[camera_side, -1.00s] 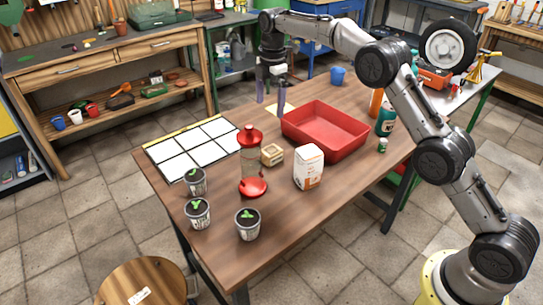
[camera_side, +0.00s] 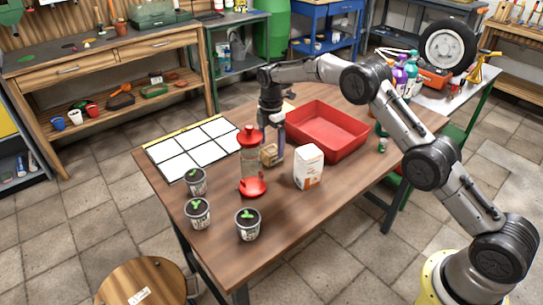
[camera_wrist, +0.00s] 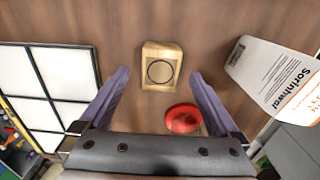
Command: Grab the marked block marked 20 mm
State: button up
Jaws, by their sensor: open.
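A small pale wooden block (camera_wrist: 161,66) with a dark ring on its top face sits on the brown table (camera_wrist: 215,25) in the wrist view. I cannot read a 20 mm mark. In the side view the block (camera_side: 269,156) stands between a red-ended clear container and a white carton, partly hidden by my gripper. My gripper (camera_wrist: 160,76) is open and empty; its two purple fingers lie left and right of the block in the picture, apart from it. In the side view my gripper (camera_side: 272,146) points down close to the block; the exact height is unclear.
The red-ended clear container (camera_side: 252,165) stands close in front of the block. The white carton (camera_side: 308,167) is to the right, and a red tray (camera_side: 343,150) behind it. White tiles (camera_side: 180,165) and several potted seedlings (camera_side: 198,213) lie left. The front right tabletop is clear.

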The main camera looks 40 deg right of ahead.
aim_at(271, 150)
jog(key=shift+f, duration=1.8)
jog(key=shift+r, duration=0.1)
jog(key=c, duration=1.5)
